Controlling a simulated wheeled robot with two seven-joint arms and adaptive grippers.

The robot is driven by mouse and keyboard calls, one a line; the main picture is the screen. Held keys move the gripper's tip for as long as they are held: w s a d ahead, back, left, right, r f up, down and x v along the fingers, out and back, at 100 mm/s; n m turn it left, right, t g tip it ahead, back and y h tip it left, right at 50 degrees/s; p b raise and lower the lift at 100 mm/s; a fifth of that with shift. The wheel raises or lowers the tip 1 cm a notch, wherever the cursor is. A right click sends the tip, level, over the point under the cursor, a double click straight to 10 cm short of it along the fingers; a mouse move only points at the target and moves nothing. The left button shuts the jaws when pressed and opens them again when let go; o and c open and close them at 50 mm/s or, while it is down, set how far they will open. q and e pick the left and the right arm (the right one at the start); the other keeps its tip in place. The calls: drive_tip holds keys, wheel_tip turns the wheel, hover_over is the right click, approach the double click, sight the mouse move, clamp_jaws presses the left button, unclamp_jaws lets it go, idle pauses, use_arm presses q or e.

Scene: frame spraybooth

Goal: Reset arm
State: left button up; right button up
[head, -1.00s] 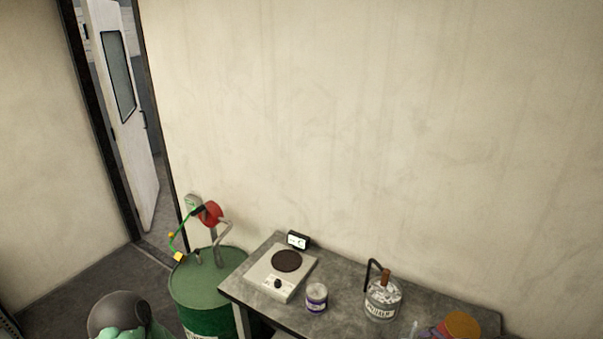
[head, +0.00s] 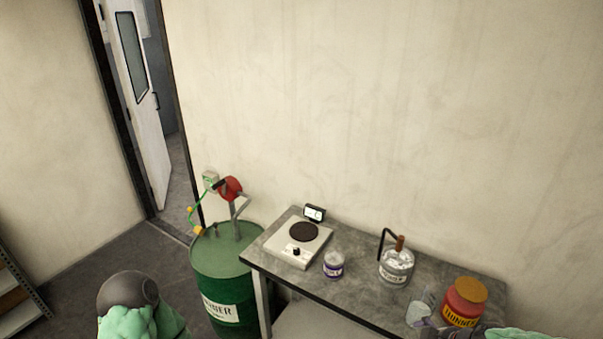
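Part of my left arm, a dark rounded joint with a green cover, shows at the bottom left of the head view. A green-covered part of my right arm shows at the bottom right edge, close to the near edge of the table (head: 352,318). Neither gripper can be made out in the picture, so whether they hold anything is hidden.
Open floor (head: 85,275) lies left; shelving (head: 15,300) at the edge.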

drive_tip(key=s+a+f+m+g+b, duration=0.1)
drive_tip(key=s+a+f+m, duration=0.2)
drive_tip(key=a+f, duration=0.3)
drive_tip(key=s+a+f+m+g+b, duration=0.1)
drive_tip(key=a+f, duration=0.5)
drive_tip(key=f, duration=0.7)
drive_tip(key=s+a+f+m+g+y+b, duration=0.1)
drive_tip(key=s+a+f+m+g, duration=0.1)
drive_tip(key=s+a+f+m, duration=0.2)
drive_tip(key=s+a+f, duration=0.3)
drive_tip(key=f, duration=0.3)
drive_tip(key=shift+m+g, duration=0.4)
